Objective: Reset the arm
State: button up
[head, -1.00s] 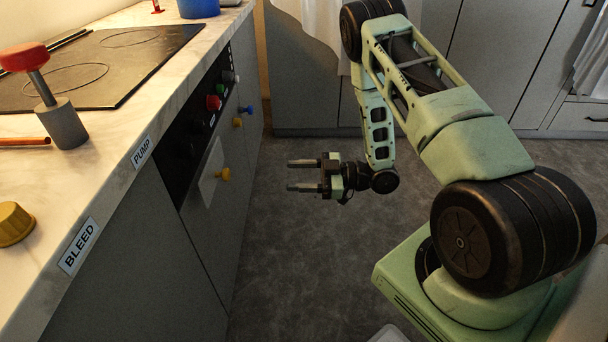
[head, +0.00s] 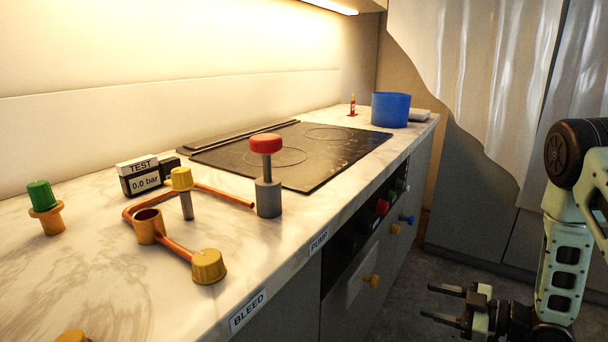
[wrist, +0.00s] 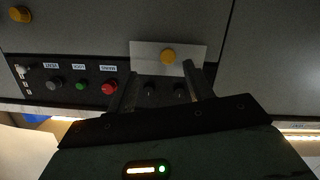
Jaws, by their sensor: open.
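My gripper (head: 452,305) is at the lower right of the head view, in front of the cabinet fronts and below the counter's level. Its two fingers are apart and nothing is between them. My arm is bent at the right edge of that view. In the wrist view my gripper (wrist: 158,85) points at the dark control panel (wrist: 66,90), with a white plate (wrist: 142,56) bearing a yellow knob (wrist: 168,56) beyond the fingertips. I cannot tell the exact gap to the panel.
The marble counter (head: 110,290) holds copper piping (head: 180,248), a red-topped pump (head: 267,170), a test gauge (head: 140,178), a green-capped fitting (head: 45,205), a black cooktop (head: 330,150) and a blue container (head: 390,108). Knobs stick out from the cabinet front. Floor beside it is clear.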

jog(key=w+a+r+m+g+h, duration=0.1)
jog(key=w+a+r+h, duration=0.35)
jog(key=a, duration=0.25)
jog(key=s+a+r+m+g+h, duration=0.2)
jog(key=s+a+r+h, duration=0.2)
jog(key=a+r, duration=0.15)
jog(key=s+a+r+m+g+h, duration=0.1)
jog(key=s+a+r+g, duration=0.1)
jog(key=s, duration=0.7)
jog(key=s+a+r+m+g+h, duration=0.1)
jog(key=s+a+r+g, duration=0.1)
jog(key=s, duration=0.7)
jog(key=s+a+r+m+g+h, duration=0.1)
jog(key=s+a+r+g, duration=0.1)
jog(key=s, duration=0.7)
notch_tip(320, 180, up, 18)
jog(key=p, duration=1.7)
jog(key=shift+s+d+g+p, duration=0.15)
jog(key=shift+d+g+p, duration=0.15)
jog(key=shift+d+g, duration=0.1)
jog(key=shift+o, duration=0.3)
